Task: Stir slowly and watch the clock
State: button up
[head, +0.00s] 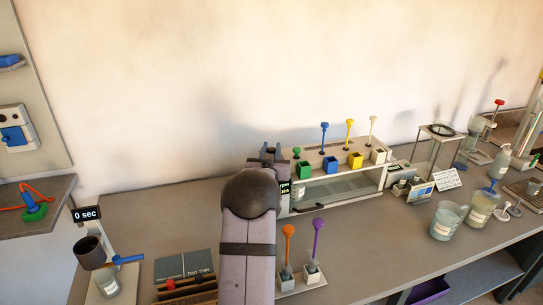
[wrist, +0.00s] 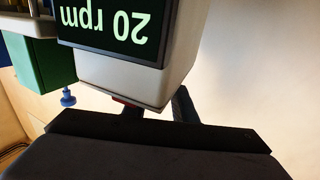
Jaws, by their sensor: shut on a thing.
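A black display reading "0 sec" (head: 86,214) stands at the left of the bench in the head view. My gripper (head: 271,152) is at the back middle of the bench, partly hidden by my own arm. The fingers (wrist: 157,108) are shut at a pale unit with a black screen (wrist: 110,35). Its green text reads "20 rpm", upside down in the wrist view. A small green-lettered screen (head: 284,190) also shows beside my arm in the head view. A bit of red shows by the fingers; the exact grip is hidden.
A rack (head: 345,185) with green, blue, yellow and pale pots stands just right of my gripper. Orange (head: 288,240) and purple (head: 317,235) tools stand in front. A dark cup (head: 89,252) is at left. Jars (head: 447,220) crowd the right.

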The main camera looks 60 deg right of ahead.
aim_at(271, 149)
jog(key=shift+r+n+t+y+b, duration=0.1)
jog(key=shift+n+t+y+b, duration=0.5)
jog(key=shift+t, duration=0.4)
jog(key=o, duration=1)
jog(key=shift+r+b, duration=0.7)
jog(key=shift+r, duration=4.3)
